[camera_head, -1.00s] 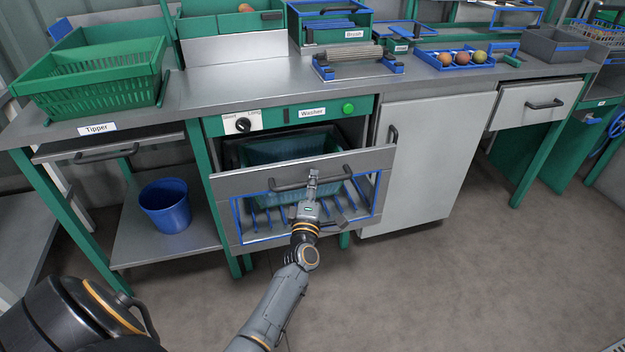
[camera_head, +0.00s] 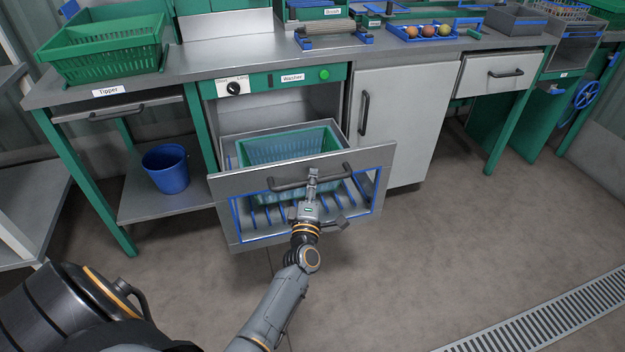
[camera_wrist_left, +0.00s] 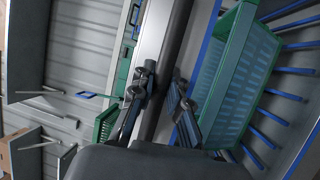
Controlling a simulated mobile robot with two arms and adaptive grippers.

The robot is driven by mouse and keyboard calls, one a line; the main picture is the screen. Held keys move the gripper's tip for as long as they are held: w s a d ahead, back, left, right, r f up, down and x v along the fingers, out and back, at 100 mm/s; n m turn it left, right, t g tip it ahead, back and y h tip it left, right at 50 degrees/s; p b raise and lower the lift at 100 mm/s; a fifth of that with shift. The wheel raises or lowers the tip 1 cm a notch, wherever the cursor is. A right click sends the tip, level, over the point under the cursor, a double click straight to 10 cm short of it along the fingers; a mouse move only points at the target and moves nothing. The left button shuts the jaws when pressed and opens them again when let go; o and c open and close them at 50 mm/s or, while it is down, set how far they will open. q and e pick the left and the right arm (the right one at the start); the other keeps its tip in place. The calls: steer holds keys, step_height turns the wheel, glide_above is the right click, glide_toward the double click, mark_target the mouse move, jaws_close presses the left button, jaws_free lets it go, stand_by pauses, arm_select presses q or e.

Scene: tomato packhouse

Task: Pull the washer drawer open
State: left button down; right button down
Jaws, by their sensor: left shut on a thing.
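The washer drawer (camera_head: 232,186) stands pulled out from the counter under the "Washer" label (camera_head: 292,77). It has a grey front with a dark bar handle and a blue-edged lower window with blue bars. A green crate (camera_head: 290,147) sits inside the drawer; it also shows in the left wrist view (camera_wrist_left: 237,75). My left gripper (camera_head: 311,182) is shut on the drawer handle (camera_head: 284,185) near its middle. In the left wrist view its two fingers (camera_wrist_left: 160,100) lie on either side of the bar. My right gripper is not in view.
A blue bucket (camera_head: 166,170) stands on the low shelf at left. A green basket (camera_head: 104,52) sits on the counter above the Tipper. A cabinet door (camera_head: 402,125) is closed right of the drawer. The floor in front is clear, with a drain grate (camera_head: 560,318) at lower right.

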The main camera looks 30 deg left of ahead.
arm_select(q)
steer(key=shift+s+d, duration=0.25)
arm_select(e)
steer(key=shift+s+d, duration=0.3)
arm_select(q)
steer(key=c, duration=1.3)
jaws_free()
steer(key=shift+s, duration=0.1)
steer(key=v, duration=1.1)
steer(key=shift+s+d+f, duration=0.15)
steer(key=shift+s+d, duration=0.05)
steer(key=shift+s, duration=0.1)
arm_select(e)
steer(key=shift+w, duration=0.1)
